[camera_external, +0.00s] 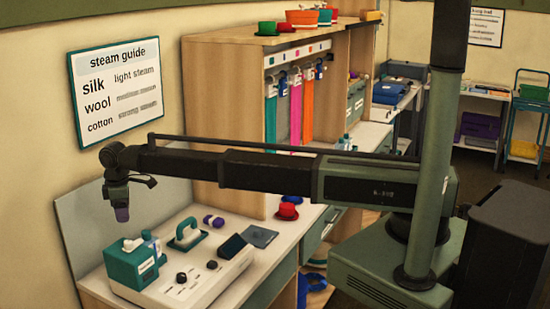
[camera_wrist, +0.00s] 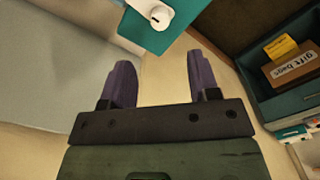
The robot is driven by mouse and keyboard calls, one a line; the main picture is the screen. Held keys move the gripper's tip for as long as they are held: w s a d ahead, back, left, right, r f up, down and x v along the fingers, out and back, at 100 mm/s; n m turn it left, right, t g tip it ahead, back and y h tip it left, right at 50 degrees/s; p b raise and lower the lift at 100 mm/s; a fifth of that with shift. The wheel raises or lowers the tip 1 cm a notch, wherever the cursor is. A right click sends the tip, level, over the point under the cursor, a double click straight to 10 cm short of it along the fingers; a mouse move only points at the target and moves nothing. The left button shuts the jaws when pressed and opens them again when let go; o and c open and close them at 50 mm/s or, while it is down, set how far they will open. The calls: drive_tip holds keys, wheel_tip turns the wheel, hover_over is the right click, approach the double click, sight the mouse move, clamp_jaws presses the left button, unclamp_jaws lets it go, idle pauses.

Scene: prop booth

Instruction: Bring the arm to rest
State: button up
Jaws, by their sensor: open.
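My arm (camera_external: 265,170) stretches level to the left across the booth. My gripper (camera_external: 121,212) hangs down at its end, above and behind the teal box of the steam station (camera_external: 128,265). In the wrist view my gripper (camera_wrist: 158,62) shows two purple fingers spread wide apart, with nothing between them. A teal part with a white round fitting (camera_wrist: 155,14) lies beyond the fingertips, apart from them.
A red item (camera_external: 288,211) sits on the counter. Wooden shelving (camera_external: 222,125) stands behind my arm.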

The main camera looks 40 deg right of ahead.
drive_tip(key=shift+r, duration=0.1)
idle(0.3)
drive_tip(key=s+d+f+m+b, duration=0.2)
drive_tip(key=s+d+m, duration=0.2)
drive_tip(key=s+d, duration=0.5)
drive_tip(key=s+d+f+m+b, duration=0.2)
drive_tip(key=s+d, duration=0.7)
drive_tip(key=d, duration=1.2)
drive_tip(key=s+d+f+m+b, duration=0.3)
drive_tip(key=s+d+m, duration=0.4)
drive_tip(key=d, duration=0.8)
drive_tip(key=shift+s, duration=1.15)
drive_tip(key=shift+f, duration=0.1)
